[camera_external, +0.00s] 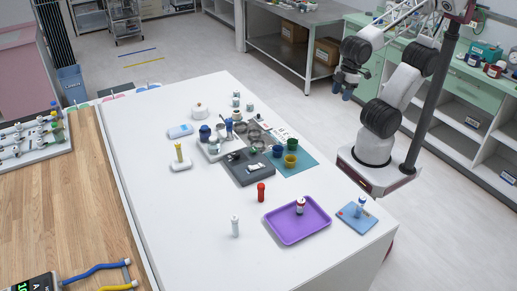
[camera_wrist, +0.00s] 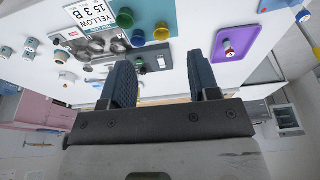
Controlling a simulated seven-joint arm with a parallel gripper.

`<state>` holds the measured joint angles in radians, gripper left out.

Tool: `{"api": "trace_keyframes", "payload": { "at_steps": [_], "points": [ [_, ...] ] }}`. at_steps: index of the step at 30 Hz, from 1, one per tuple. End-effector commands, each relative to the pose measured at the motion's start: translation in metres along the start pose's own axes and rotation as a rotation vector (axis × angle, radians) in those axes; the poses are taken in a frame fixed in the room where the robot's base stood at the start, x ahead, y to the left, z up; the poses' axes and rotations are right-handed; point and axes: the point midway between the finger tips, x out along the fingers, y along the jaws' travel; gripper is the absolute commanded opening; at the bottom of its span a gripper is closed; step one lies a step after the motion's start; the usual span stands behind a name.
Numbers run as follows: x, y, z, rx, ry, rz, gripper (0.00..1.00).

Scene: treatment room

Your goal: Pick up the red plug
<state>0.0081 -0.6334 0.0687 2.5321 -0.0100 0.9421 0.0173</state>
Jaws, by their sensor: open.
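The red plug (camera_external: 261,192) is a small red cylinder standing upright on the white table (camera_external: 190,240), left of the purple tray. I cannot make it out in the wrist view, where my fingers cover part of the table. My gripper (camera_external: 347,88) hangs in the air beyond the table's right edge, well away from the plug. In the wrist view my gripper (camera_wrist: 160,65) has its two dark fingers spread wide apart, with nothing between them.
The purple tray (camera_external: 283,226) holds a red-and-white bottle (camera_external: 300,205). A blue mat (camera_external: 348,222) with a bottle lies to its right.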

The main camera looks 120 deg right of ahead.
Motion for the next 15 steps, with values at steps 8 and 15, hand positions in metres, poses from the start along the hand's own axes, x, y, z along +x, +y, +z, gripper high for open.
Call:
{"api": "trace_keyframes", "payload": {
  "at_steps": [8,15],
  "points": [
    [0.008,-0.011,-0.011,0.069,-0.022,-0.064,0.56],
    [0.028,-0.041,-0.042,0.27,-0.087,-0.235,0.56]
  ]
}}
